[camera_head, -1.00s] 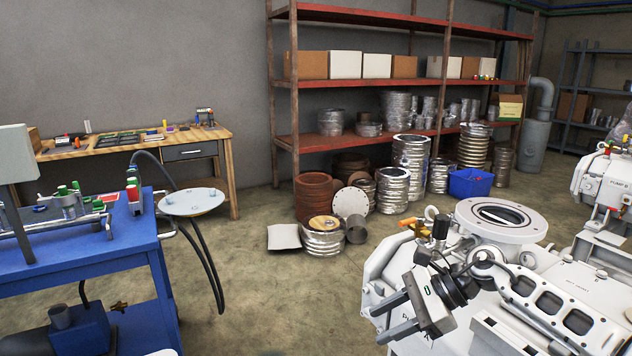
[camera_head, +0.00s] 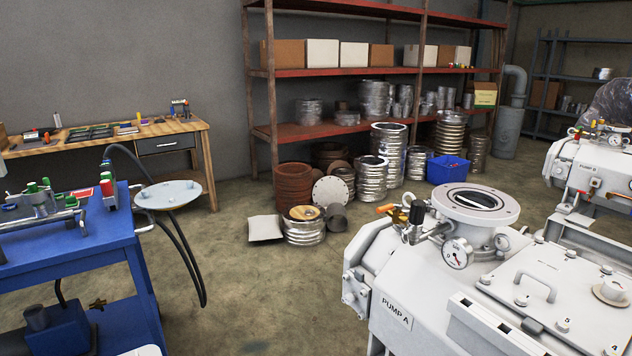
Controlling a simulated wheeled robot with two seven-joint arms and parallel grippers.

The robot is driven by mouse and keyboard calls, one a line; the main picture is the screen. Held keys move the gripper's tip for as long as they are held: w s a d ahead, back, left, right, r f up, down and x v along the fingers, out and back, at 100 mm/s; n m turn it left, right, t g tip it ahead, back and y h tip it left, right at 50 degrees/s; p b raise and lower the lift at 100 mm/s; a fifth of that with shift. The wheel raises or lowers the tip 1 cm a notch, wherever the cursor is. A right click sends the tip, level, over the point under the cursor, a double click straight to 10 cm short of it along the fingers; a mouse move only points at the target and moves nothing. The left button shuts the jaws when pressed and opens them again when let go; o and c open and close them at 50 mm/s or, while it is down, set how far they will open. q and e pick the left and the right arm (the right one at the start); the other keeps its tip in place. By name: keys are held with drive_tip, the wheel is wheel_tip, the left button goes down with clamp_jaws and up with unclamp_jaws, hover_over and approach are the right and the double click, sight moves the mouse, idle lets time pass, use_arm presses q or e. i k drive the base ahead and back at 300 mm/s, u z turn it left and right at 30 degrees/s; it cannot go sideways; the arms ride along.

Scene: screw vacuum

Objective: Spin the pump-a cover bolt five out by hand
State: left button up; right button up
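Pump A (camera_head: 396,312) is the white machine at the lower right, with "PUMP A" on its front plate. Its flat cover (camera_head: 560,290) has a bar handle (camera_head: 536,287) and several bolts along its edges. One bolt (camera_head: 563,324) on the near edge has a small mark beside it. The cover's right side is cut off by the picture edge. Neither of my grippers is in view.
A round flange (camera_head: 477,202) and a gauge (camera_head: 457,253) stand on the pump beside the cover. Another white pump (camera_head: 590,170) is behind at the right. A blue cart (camera_head: 85,240) is at the left, with a round plate (camera_head: 168,194) beside it. Open floor lies between.

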sight(562, 325)
drive_tip(key=z, duration=1.5)
